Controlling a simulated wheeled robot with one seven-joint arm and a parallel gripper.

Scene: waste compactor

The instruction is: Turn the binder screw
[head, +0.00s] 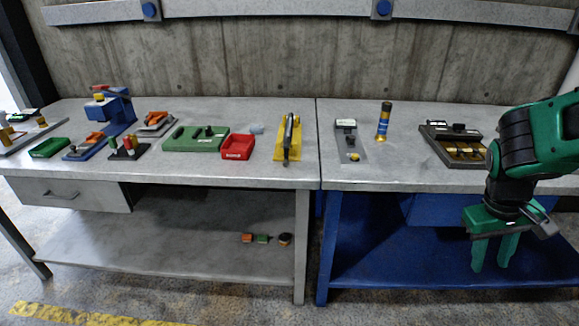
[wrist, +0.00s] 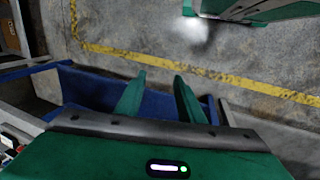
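I cannot tell for certain which item is the binder screw. A dark rod-like screw device (head: 288,137) lies lengthwise on a yellow plate (head: 280,153) near the middle of the benches and may be it. My gripper (head: 491,266) hangs at the right, fingers pointing down, in front of the blue bench and below its top. It is far to the right of the yellow plate. The wrist view shows its two green fingers (wrist: 160,76) apart with nothing between them.
A red bin (head: 237,154), a green case (head: 190,145) and a blue tool (head: 117,112) stand on the left bench. The right bench holds a grey plate (head: 352,156), a blue-and-gold cylinder (head: 384,121) and a dark tray (head: 434,130). Bare top lies between them.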

